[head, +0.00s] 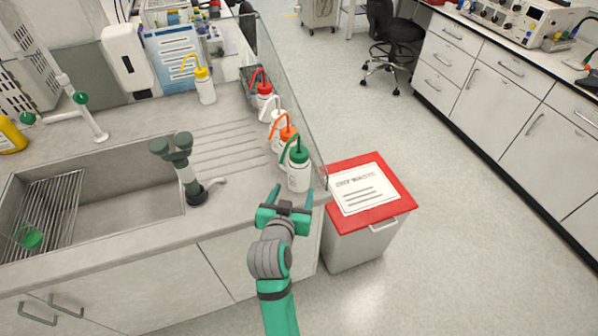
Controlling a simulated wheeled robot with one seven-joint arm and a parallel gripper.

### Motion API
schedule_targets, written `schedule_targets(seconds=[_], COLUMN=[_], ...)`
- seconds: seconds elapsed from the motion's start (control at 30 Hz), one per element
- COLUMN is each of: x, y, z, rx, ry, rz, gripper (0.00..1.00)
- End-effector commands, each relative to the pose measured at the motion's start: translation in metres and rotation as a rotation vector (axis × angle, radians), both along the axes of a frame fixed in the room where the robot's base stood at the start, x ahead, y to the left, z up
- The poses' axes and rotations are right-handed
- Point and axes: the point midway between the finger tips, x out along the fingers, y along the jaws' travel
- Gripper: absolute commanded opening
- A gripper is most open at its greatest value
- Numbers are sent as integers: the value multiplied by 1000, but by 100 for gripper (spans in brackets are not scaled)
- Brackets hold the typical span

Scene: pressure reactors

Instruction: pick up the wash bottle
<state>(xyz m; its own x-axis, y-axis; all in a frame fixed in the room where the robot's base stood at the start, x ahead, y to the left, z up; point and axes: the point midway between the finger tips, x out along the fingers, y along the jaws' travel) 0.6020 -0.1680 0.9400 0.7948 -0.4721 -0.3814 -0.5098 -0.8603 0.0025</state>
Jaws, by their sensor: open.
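Several wash bottles with white bodies stand upright on the counter. A green-capped wash bottle (299,172) is nearest to me, at the counter's front right corner. Just behind it are an orange-capped wash bottle (283,140), a white-capped one (277,122) and a red-capped one (264,93). A yellow-capped wash bottle (204,88) stands apart, further left and back. My gripper (290,190) is open and empty, just in front of the green-capped bottle, its fingers pointing toward it. I cannot tell whether the fingers touch the bottle.
A clear glass panel (290,85) runs along the counter's right edge, close beside the row of bottles. The sink (130,190) and a dark green tap fixture (180,165) lie to the left. A red-lidded waste bin (395,185) stands right of the counter. Open floor lies beyond it.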

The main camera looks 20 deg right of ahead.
Motion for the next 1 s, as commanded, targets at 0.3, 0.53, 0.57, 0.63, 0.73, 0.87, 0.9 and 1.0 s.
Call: schedule_targets(seconds=[0.3, 0.53, 0.57, 0.63, 0.73, 0.87, 0.9, 1.0], x=[31, 46, 48, 52, 64, 79, 83, 89], y=[-20, -28, -29, -31, -38, -47, -49, -53], z=[-10, -18, -18, -19, -21, -26, -28, -31], rx=[3, 3, 3, 3, 3, 4, 3, 4], ry=[0, 0, 1, 0, -1, 1, 0, 0], rz=[-10, -7, -7, -9, -11, -12, -12, -11], gripper=[65, 65, 65, 65, 65, 65, 65, 65])
